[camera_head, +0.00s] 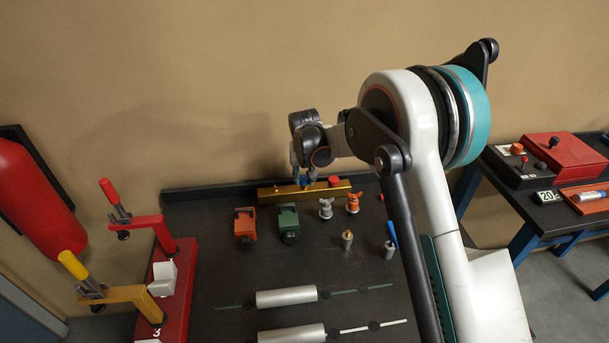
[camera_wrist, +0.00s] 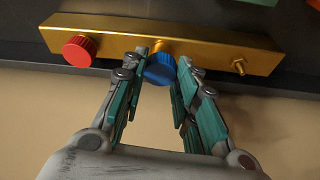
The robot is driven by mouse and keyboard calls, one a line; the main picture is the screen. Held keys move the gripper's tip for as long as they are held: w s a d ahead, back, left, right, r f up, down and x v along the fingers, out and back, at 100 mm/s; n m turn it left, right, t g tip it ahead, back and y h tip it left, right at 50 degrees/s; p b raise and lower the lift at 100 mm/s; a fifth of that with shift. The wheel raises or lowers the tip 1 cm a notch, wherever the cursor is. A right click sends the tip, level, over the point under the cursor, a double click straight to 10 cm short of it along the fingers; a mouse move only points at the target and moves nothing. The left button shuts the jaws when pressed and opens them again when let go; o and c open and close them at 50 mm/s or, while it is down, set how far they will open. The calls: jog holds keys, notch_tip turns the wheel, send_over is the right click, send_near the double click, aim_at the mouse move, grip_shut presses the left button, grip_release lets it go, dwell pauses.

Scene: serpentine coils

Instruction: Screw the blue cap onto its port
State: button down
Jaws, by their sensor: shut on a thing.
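A brass bar (camera_wrist: 110,38) with several ports runs across the top of the wrist view. In the head view, the bar (camera_head: 285,194) lies at the back of the dark bench. The knurled blue cap (camera_wrist: 160,69) is between the fingertips of my gripper (camera_wrist: 163,64), which is shut on it. A brass port (camera_wrist: 158,46) on the bar shows just beyond the cap. The cap partly covers this area, so I cannot tell whether it touches the thread. In the head view, my gripper (camera_head: 303,178) is small and partly hidden at the bar.
A red cap (camera_wrist: 79,50) sits on the bar to the left in the wrist view. A bare threaded port (camera_wrist: 238,66) is to the right. Red and yellow toggle clamps (camera_head: 115,293) are at left.

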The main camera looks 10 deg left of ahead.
jog(key=shift+f, duration=0.4)
jog(key=shift+f+b, duration=0.25)
jog(key=shift+b, duration=0.2)
dwell(0.7)
dwell(0.4)
jog(key=shift+m+h+b, duration=0.5)
jog(key=shift+m, duration=1)
jog(key=shift+f+m, duration=0.1)
jog(key=shift+m, duration=0.4)
jog(key=shift+m+h+b, duration=0.3)
jog(key=shift+m+h, duration=0.1)
jog(key=shift+m, duration=0.6)
